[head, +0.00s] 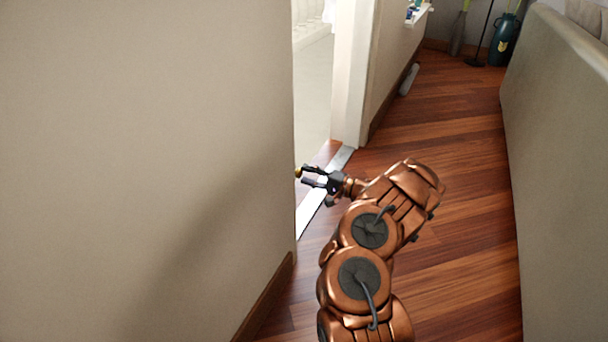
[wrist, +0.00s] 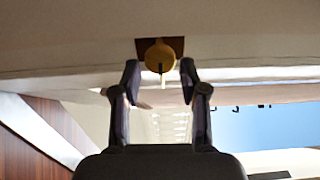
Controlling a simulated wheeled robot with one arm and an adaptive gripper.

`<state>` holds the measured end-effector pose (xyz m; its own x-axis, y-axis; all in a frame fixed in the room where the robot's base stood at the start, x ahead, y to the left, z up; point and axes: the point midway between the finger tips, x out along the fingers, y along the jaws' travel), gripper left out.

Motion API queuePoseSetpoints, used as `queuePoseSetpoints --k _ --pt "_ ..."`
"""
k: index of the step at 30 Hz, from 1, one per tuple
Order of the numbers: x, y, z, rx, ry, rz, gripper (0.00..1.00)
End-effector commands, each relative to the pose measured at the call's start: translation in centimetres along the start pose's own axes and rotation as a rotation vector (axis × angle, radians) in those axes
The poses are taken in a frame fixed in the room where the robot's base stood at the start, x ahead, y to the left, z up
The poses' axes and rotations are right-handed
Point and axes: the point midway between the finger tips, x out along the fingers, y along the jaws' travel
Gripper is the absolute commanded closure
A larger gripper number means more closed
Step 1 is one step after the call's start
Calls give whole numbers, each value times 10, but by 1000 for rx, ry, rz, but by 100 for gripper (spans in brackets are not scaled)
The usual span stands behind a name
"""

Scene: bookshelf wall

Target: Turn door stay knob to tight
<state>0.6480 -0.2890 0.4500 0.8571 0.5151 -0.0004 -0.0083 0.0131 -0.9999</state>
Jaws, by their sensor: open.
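The door stay knob (wrist: 160,53) shows in the wrist view as a round, yellow-brass knob on a brown plate. A thin pale mark or stem points down from it. My gripper (wrist: 159,72) is open, with one finger on either side of the knob's lower part; I cannot tell whether either finger touches it. In the head view my gripper (head: 312,177) reaches left into the doorway by the wall's edge. A small yellowish spot (head: 298,172) at its tips may be the knob. The door stay's other parts cannot be made out.
A beige wall (head: 150,150) fills the left, close to my arm. The white door frame (head: 350,75) stands beyond the gripper. A beige panel-like piece (head: 560,150) bounds the right. Wooden floor (head: 455,200) is clear between; a green container (head: 503,42) stands far back.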

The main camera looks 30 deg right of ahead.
Motion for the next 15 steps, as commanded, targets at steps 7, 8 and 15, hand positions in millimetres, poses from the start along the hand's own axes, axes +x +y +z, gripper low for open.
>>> queuePoseSetpoints --k 7,8,15 --pt "-49 -1 -1 -1 2 -2 57" --pt "-55 -1 -1 -1 2 -2 57" --pt "-90 0 -1 0 3 2 57"
